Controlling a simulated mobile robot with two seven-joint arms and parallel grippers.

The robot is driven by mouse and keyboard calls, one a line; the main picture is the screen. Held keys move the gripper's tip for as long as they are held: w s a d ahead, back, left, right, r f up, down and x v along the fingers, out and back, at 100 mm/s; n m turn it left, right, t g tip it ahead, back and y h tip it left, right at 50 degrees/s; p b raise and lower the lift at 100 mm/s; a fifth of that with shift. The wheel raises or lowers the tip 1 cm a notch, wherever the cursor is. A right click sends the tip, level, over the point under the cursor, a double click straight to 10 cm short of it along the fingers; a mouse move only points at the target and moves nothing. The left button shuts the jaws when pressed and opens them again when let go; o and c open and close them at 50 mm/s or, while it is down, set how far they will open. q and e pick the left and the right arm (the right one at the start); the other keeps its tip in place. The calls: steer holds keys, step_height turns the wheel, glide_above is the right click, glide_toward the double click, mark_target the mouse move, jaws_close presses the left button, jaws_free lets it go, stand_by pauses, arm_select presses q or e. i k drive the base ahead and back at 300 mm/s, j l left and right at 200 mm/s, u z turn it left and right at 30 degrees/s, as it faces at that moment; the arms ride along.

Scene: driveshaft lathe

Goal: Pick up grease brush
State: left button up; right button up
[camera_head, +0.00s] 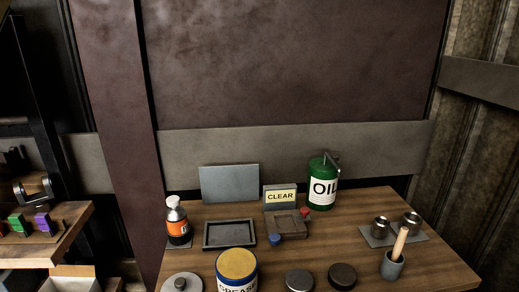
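A brush-like tool with a light wooden handle (400,243) leans upright in a small grey cup (392,265) at the front right of the wooden table; its lower end is hidden inside the cup, so I cannot see bristles. A blue grease tin (223,284) with a yellow top and a partly cut-off GREASE label stands at the table's front. Neither of my grippers shows in the head view.
The wooden table (440,262) also holds a green OIL can (322,190), an orange-labelled bottle (178,228), a dark tray (229,233), a CLEAR sign (280,196), and metal cups (380,227) on a plate behind the handle. Round lids (342,275) lie left of the grey cup.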

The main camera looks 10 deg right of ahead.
mark_target(401, 236)
steer(key=z, duration=1.3)
